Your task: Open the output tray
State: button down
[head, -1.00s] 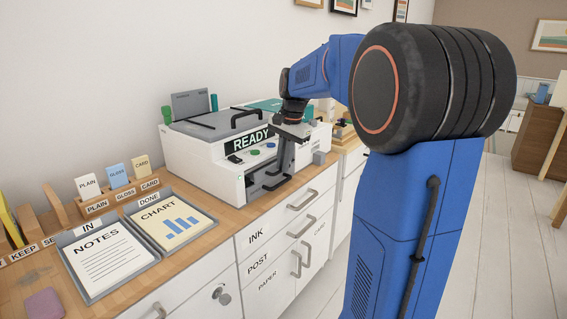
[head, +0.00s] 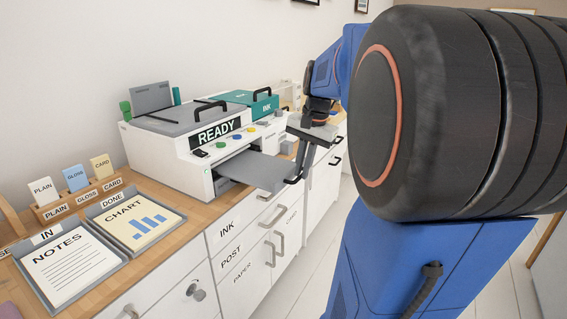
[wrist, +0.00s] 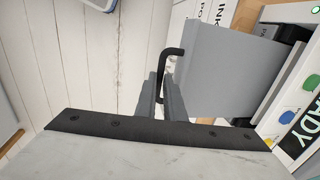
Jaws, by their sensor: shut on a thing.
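The white printer (head: 190,150) stands on the wooden counter with a sign reading READY. Its grey output tray (head: 258,170) sticks out from the front slot, past the counter's edge. The tray also fills the upper middle of the wrist view (wrist: 225,70). A black bar handle (wrist: 161,72) is at the tray's outer end. My gripper (wrist: 160,92) is shut on this handle, with a finger on each side of it. In the head view my gripper (head: 298,170) is at the tray's outer end, partly hidden in the view.
White drawers (head: 245,240) labelled INK, POST and PAPER with bar handles are below the counter. The IN tray (head: 70,268) and DONE tray (head: 135,222) lie left of the printer. White floor in front is clear.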

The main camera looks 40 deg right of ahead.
jog(key=shift+s+d, duration=0.3)
jog(key=shift+s, duration=0.6)
jog(key=shift+s+d, duration=0.35)
jog(key=shift+s, duration=0.5)
jog(key=shift+s+d, duration=0.3)
jog(key=shift+s, duration=0.6)
jog(key=c, duration=2.1)
grip_release()
jog(key=shift+r, duration=0.1)
jog(key=s+r, duration=0.1)
jog(key=r, duration=0.4)
jog(key=s+r, duration=0.1)
jog(key=r, duration=0.5)
jog(key=s+d+r, duration=0.1)
jog(key=r, duration=0.5)
jog(key=shift+w, duration=0.1)
